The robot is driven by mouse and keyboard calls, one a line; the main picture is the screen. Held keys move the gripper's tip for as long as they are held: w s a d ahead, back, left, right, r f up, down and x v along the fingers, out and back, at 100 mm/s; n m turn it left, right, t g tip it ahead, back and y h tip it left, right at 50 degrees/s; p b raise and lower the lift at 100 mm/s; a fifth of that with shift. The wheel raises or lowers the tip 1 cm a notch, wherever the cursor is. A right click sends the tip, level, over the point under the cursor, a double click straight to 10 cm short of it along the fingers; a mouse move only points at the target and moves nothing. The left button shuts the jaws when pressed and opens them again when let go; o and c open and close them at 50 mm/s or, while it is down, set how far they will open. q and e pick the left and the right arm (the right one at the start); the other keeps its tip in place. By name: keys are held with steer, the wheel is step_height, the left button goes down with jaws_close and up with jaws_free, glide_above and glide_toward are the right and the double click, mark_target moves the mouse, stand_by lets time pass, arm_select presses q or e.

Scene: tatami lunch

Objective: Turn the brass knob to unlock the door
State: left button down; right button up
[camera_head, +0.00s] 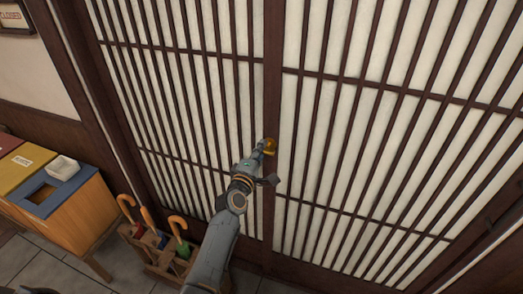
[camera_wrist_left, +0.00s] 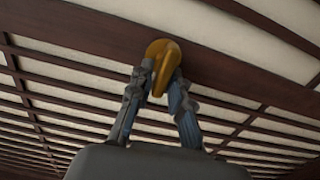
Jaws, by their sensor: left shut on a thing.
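The brass knob (camera_head: 270,146) sits on the dark wooden stile (camera_head: 272,90) of the lattice door (camera_head: 350,130), near the middle of the head view. My left gripper (camera_head: 264,149) reaches up to it from below. In the left wrist view the knob (camera_wrist_left: 162,58) shows a round golden plate and a grip part. The two fingers of my left gripper (camera_wrist_left: 161,84) are shut on the grip part, one on each side. The fingers hide part of the knob. My right gripper is in neither view.
A wooden stand (camera_head: 158,260) with several umbrellas (camera_head: 178,223) stands on the floor left of my arm. A sign (camera_head: 12,17) hangs on the wall.

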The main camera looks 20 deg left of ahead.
arm_select(q)
steer(key=c, duration=1.4)
jaws_free()
steer(key=s, duration=1.2)
steer(key=shift+a, duration=0.2)
steer(key=s+d+f+m+g, duration=0.1)
steer(key=s+f+m+g, duration=0.25)
steer(key=f, duration=0.75)
steer(key=s+d+f+m+g+h, duration=0.1)
steer(key=s+d+f+m+g, duration=0.3)
steer(key=f, duration=0.7)
steer(key=s+a+f+m+g, duration=0.15)
steer(key=s+f, duration=0.35)
steer(key=f, duration=0.7)
steer(key=s+f+m+g+b, duration=0.1)
steer(key=s+f+m+g, duration=0.3)
steer(key=s+f, duration=0.9)
steer(key=s+a+f+m+g, duration=0.1)
steer(key=s+f+m, duration=0.1)
steer(key=s, duration=0.5)
steer(key=s+a+f+m+g+y, duration=0.1)
steer(key=s+a+f+m, duration=0.1)
steer(key=s, duration=0.6)
steer(key=s+a+f+m+g, duration=0.2)
steer(key=s+f+m, duration=0.1)
steer(key=s, duration=0.5)
steer(key=shift+s+a+f+y, duration=0.2)
steer(key=shift+f+y, duration=0.1)
steer(key=shift+f, duration=0.1)
